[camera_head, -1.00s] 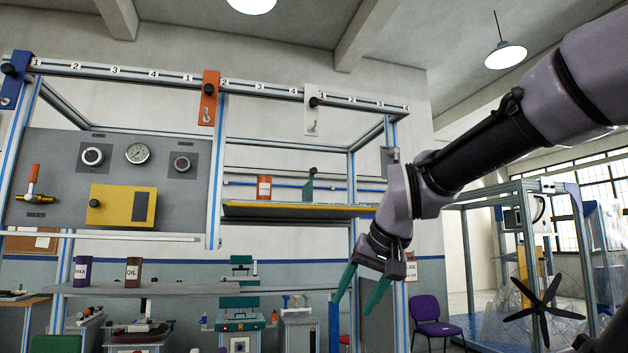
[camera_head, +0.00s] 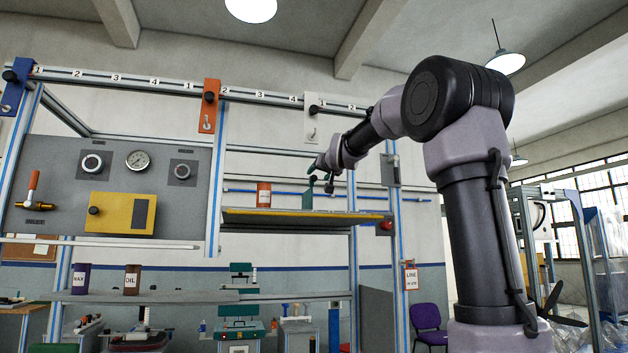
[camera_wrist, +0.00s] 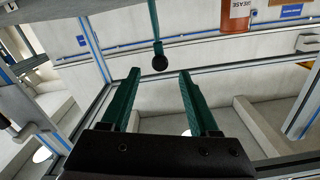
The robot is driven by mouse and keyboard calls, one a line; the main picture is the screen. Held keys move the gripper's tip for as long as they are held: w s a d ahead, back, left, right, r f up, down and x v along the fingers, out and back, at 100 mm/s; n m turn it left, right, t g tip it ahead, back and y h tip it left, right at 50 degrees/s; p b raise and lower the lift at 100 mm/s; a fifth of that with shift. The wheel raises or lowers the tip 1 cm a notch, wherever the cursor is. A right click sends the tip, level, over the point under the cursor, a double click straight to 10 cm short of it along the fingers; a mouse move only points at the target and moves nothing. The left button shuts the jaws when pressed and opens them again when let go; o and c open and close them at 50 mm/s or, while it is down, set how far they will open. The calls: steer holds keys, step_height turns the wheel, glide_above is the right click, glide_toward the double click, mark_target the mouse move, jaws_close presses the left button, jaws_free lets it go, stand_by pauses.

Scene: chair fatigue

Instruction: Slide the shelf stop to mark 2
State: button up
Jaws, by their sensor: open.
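A green upright piece (camera_head: 307,197), which looks like the shelf stop, stands on the yellow-edged shelf (camera_head: 262,214). In the wrist view, which looks upside down, the stop is a green bar (camera_wrist: 154,22) ending in a round black knob (camera_wrist: 160,63). My gripper (camera_head: 318,178) is above and beside the stop in the head view. In the wrist view my gripper (camera_wrist: 158,74) is open, with the knob just beyond and between its green fingertips, apparently untouched. I cannot read any marks on the shelf.
A red-brown can (camera_head: 264,194) stands on the shelf left of the stop. Above runs a numbered rail (camera_head: 150,82) with blue, orange (camera_head: 208,106) and white (camera_head: 312,122) sliders. A frame post (camera_head: 395,220) stands right of the shelf, close to my arm.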

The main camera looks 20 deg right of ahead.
mark_target(315, 178)
steer(key=w, duration=0.6)
steer(key=shift+w, duration=0.25)
jaws_close()
stand_by(1.2)
